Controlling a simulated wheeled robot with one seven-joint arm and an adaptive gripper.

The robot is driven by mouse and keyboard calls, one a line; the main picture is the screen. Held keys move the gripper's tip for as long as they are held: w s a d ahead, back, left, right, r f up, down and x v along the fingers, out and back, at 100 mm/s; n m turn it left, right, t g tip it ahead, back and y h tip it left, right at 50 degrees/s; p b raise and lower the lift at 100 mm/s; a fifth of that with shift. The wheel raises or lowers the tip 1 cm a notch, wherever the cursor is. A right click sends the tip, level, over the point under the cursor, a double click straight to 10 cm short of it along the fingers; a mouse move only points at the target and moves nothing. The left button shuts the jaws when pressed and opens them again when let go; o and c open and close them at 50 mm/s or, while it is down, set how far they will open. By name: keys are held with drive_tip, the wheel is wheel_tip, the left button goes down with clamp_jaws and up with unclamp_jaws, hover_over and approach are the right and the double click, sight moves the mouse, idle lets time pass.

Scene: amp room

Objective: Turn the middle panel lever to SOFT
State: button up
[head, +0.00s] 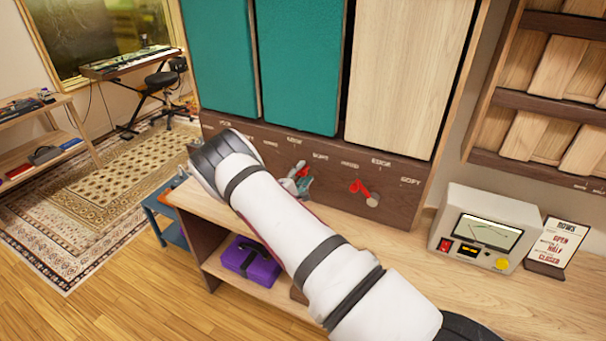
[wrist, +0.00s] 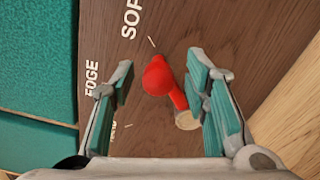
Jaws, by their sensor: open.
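The middle lever (head: 300,170) sits on the dark wood panel (head: 330,190) below the tall boards, largely hidden by my gripper (head: 303,183). In the wrist view its red ball end (wrist: 157,78) and red arm lie between the two teal-padded fingers of my gripper (wrist: 161,62), which are open. The round metal pivot (wrist: 187,121) is close to the right finger. The ball points up and left from the pivot, and a cut-off "SOF" label (wrist: 131,18) with a short tick is above it. Contact with the fingers cannot be told.
Another red lever (head: 362,188) is to the right on the panel. A beige meter box (head: 485,230) and a small sign (head: 558,247) stand on the bench (head: 400,265). A purple case (head: 250,262) is on the lower shelf.

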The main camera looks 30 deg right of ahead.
drive_tip(key=v, duration=1.1)
drive_tip(key=shift+s+a, duration=0.1)
drive_tip(key=s+d+r+m+g+y, duration=0.2)
drive_tip(key=s+r+m+g, duration=0.4)
drive_tip(key=r, duration=0.4)
drive_tip(key=s+d+r+m+g+y, duration=0.1)
drive_tip(key=s+d+r+m+g, duration=0.3)
drive_tip(key=s+r, duration=0.6)
drive_tip(key=s+a+r+t+y, duration=0.2)
drive_tip(key=s+a+r+y, duration=0.3)
drive_tip(key=s, duration=0.5)
drive_tip(key=s+a+r+t+y, duration=0.3)
drive_tip(key=s+a+r+y, duration=0.3)
drive_tip(key=s+a+r, duration=0.3)
drive_tip(key=shift+s+a+m+y, duration=0.3)
drive_tip(key=shift+s+a, duration=0.6)
drive_tip(key=shift+a, duration=0.3)
